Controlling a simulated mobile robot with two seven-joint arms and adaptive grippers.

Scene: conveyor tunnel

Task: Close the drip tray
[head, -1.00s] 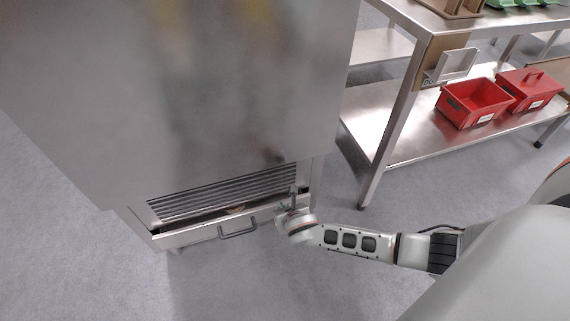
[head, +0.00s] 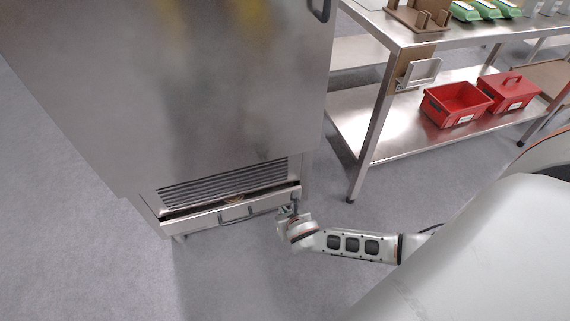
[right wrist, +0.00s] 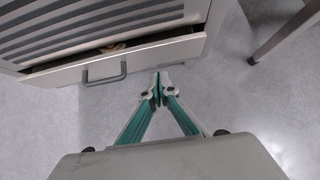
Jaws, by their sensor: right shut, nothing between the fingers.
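The drip tray (head: 190,227) is a shallow metal drawer with a grey bar handle (head: 236,218), low on the front of a steel cabinet, under a louvred grille. A dark gap along its top shows that it stands a little open, with a small tan item (head: 234,199) inside. In the right wrist view the tray front (right wrist: 150,57) and handle (right wrist: 104,75) are at the upper left. My right gripper (head: 287,208) is shut and empty at the right end of the tray front. In the right wrist view its fingertips (right wrist: 158,88) are just below the tray's right part; contact cannot be told.
The steel cabinet (head: 200,110) fills the left. A steel table (head: 380,120) stands to the right, with red bins (head: 455,104) on its lower shelf and one leg (right wrist: 285,35) near my right gripper. The grey floor before the tray is clear.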

